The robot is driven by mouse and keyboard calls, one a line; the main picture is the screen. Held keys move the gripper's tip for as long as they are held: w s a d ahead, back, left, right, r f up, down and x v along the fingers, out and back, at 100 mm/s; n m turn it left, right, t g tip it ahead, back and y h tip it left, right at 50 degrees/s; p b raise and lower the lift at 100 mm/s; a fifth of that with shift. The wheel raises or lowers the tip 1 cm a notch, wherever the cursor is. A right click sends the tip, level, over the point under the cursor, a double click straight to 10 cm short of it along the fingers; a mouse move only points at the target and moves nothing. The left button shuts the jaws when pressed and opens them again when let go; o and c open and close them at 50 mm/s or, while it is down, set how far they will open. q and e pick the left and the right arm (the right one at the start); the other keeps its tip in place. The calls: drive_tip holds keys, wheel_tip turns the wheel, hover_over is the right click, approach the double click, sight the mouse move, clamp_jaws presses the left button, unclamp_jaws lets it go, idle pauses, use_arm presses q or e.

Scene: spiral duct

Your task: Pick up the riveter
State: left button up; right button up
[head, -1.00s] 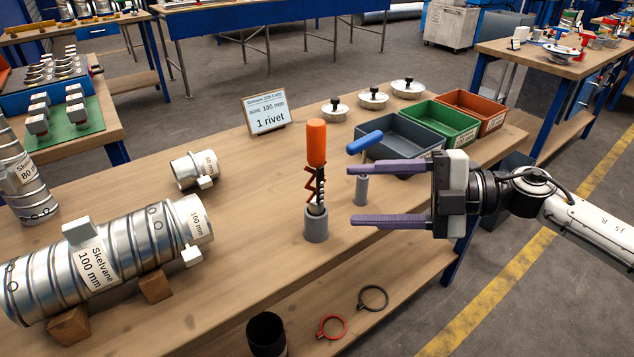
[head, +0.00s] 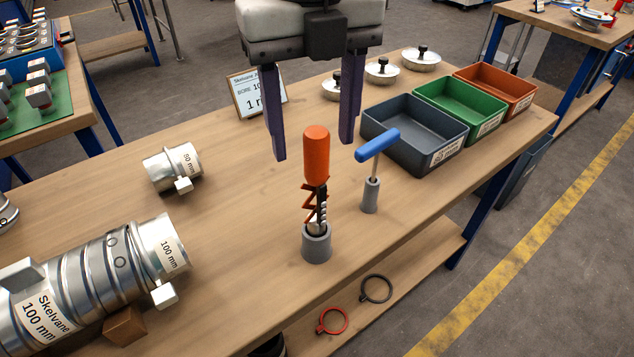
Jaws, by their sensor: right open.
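The riveter has an orange handle (head: 317,155) and a dark red zigzag linkage (head: 315,204). It stands upright in a grey round holder (head: 317,246) on the wooden bench. My right gripper (head: 313,148) is open and empty and points down from the top of the view. Its two purple fingers show to the left and right of the orange handle's upper part, with gaps on both sides. They appear to be a little behind the handle, and no touch is visible. My left gripper is not in view.
A blue T-handled tool (head: 377,145) stands in a grey holder close to the right. Grey (head: 408,165), green (head: 487,127) and orange (head: 520,103) bins lie behind it. A sign (head: 242,97) is partly hidden by my gripper. Metal ducts (head: 92,262) lie at left.

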sight(317, 179)
drive_tip(key=f, duration=0.3)
drive_tip(key=shift+s, duration=0.2)
drive_tip(key=f, duration=0.2)
drive_tip(key=f+p, duration=0.1)
drive_tip(key=f, duration=0.1)
drive_tip(key=shift+s+d+f, duration=0.1)
drive_tip(key=shift+d, duration=0.15)
drive_tip(key=shift+f, duration=0.45)
